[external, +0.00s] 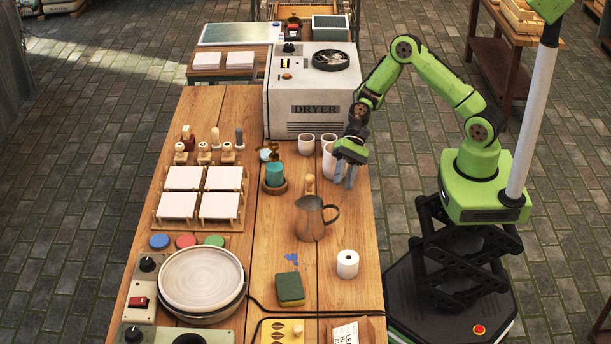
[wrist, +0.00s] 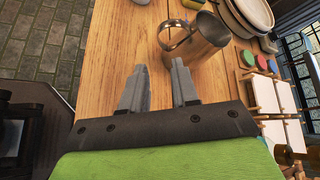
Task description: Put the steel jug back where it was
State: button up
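The steel jug (external: 310,219) stands upright on the wooden table, with its handle to the right. It also shows in the wrist view (wrist: 208,36), beyond the fingertips. My gripper (external: 345,180) is above the table, behind the jug and a little to its right, beside the white cups. In the wrist view my gripper (wrist: 158,82) has its two fingers apart with only bare table between them. It does not touch the jug.
A teal cup (external: 275,174) on a wooden coaster, a wooden stamp (external: 310,184), a white roll (external: 347,264) and a green sponge (external: 290,289) stand around the jug. White cups (external: 306,144) are near the dryer (external: 314,91). Blue paint spots the table in front of the jug.

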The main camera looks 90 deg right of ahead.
jog(key=s+d+r+n+h, duration=0.3)
jog(key=s+r, duration=0.3)
jog(key=s, duration=0.2)
jog(key=s+d+r+n+t+h, duration=0.1)
jog(key=s+d+r+n+h, duration=0.2)
jog(key=s+r+n, duration=0.3)
jog(key=s+d+r+n+t+h, duration=0.1)
jog(key=s+d+r+n+h, duration=0.2)
jog(key=s+r, duration=0.5)
jog(key=s+n+h, duration=0.1)
jog(key=s+h, duration=0.1)
jog(key=s, duration=0.2)
jog(key=shift+n, duration=0.3)
jog(key=shift+r, duration=0.1)
